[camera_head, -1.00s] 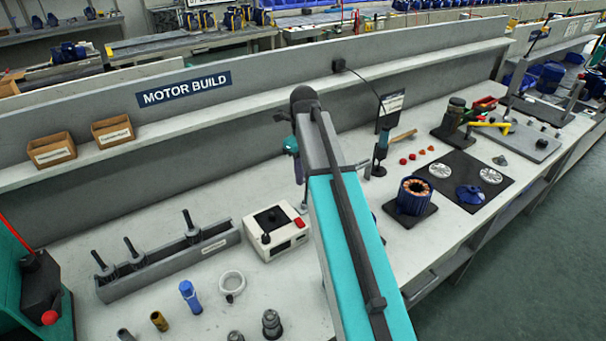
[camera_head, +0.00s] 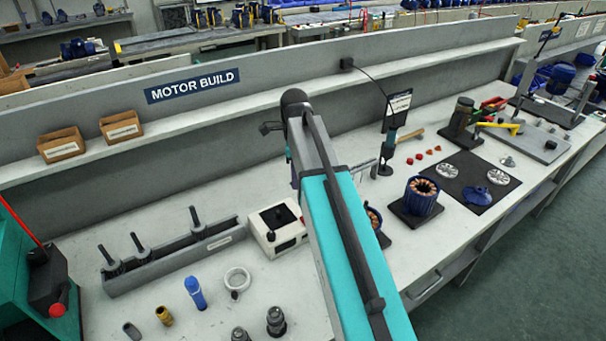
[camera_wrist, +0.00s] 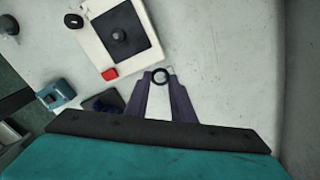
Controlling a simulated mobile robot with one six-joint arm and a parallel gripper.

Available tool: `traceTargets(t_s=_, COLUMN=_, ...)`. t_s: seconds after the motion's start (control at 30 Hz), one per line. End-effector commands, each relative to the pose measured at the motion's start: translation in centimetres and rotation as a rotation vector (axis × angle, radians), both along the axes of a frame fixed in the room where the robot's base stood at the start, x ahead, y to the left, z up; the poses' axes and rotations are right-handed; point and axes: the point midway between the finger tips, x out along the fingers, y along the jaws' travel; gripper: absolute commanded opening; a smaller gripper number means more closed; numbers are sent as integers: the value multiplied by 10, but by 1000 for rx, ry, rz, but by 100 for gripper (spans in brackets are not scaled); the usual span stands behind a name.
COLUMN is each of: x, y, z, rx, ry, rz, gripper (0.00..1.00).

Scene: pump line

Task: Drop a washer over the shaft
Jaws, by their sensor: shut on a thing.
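My gripper (camera_wrist: 160,79) is shut on a small dark ring, the washer (camera_wrist: 160,75), held at its fingertips in the wrist view. White tabletop shows through and around the ring. In the head view my arm hides the gripper and the washer. Several dark upright shafts (camera_head: 138,243) stand in a long grey rack (camera_head: 180,260) at the left of the bench. I cannot tell which shaft the task means. The washer is not around any shaft in the wrist view.
A cream box (camera_head: 278,228) with a black top, knob and red button stands near the rack; it also shows in the wrist view (camera_wrist: 95,45). A blue stator (camera_head: 422,195) stands right of my arm. A white ring (camera_head: 237,279) and small parts lie in front.

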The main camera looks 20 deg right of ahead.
Motion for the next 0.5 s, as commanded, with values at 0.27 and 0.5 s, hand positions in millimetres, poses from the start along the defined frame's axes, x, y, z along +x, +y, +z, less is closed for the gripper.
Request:
traceTargets(t_s=0.27, x=-4, y=24, z=-2, rx=0, ry=0, rz=344, gripper=10)
traceTargets(t_s=0.5, x=-8, y=44, z=-4, rx=0, ry=0, rz=644, gripper=10)
